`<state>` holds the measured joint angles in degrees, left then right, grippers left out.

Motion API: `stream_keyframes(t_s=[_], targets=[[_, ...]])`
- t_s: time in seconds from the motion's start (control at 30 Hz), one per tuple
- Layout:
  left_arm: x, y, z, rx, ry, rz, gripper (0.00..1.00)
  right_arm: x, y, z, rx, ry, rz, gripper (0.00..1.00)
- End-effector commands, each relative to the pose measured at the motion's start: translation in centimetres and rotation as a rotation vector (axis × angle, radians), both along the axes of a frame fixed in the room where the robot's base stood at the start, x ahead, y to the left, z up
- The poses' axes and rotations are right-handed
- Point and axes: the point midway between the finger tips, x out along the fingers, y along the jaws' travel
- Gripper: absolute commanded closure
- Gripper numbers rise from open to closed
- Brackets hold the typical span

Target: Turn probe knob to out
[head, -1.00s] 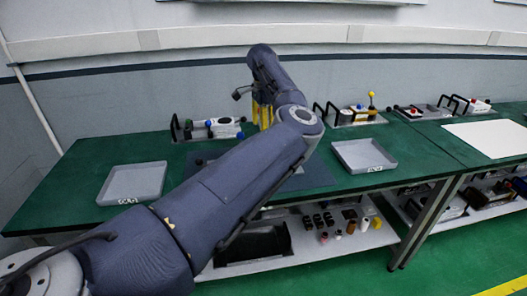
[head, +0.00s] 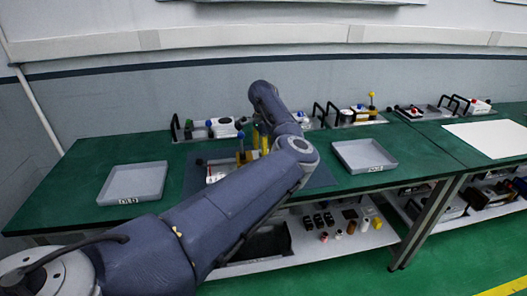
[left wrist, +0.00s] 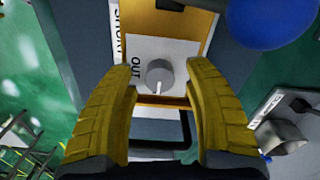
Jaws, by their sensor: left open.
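A round grey knob (left wrist: 159,74) sits on a white plate in the left wrist view. Its pale pointer mark faces down in the picture. The word OUT (left wrist: 136,67) is printed on the plate left of the knob, and a SHORT label (left wrist: 118,22) stands further up. My left gripper (left wrist: 163,87) is open, with one yellow finger on each side of the knob; I cannot tell whether they touch it. In the head view the left gripper (head: 261,139) is partly hidden by my arm. My right gripper is not in view.
A blue ball (left wrist: 266,18) is close at the upper right of the wrist view. In the head view, grey trays stand left (head: 134,184) and right (head: 364,156) on the green table (head: 80,190). Handled equipment (head: 215,127) lines the back edge.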

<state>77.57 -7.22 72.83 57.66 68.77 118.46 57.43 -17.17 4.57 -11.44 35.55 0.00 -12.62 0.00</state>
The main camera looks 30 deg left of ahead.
Motion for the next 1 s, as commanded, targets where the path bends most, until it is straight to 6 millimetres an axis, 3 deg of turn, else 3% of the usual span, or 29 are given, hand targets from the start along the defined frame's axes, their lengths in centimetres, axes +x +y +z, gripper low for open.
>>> stream_keyframes(t_s=[0.23, 0.7, 1.0], targets=[[0.0, 0.0, -0.02, 0.0, 0.0, 0.0, 0.48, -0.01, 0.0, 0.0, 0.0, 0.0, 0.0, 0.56], [0.0, -0.01, 0.01, 0.0, 0.0, 0.0, 1.0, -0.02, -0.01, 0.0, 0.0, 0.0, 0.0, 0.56], [0.02, -0.03, 0.01, -0.001, -0.001, -0.008, 1.0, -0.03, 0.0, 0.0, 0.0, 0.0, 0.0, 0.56]])
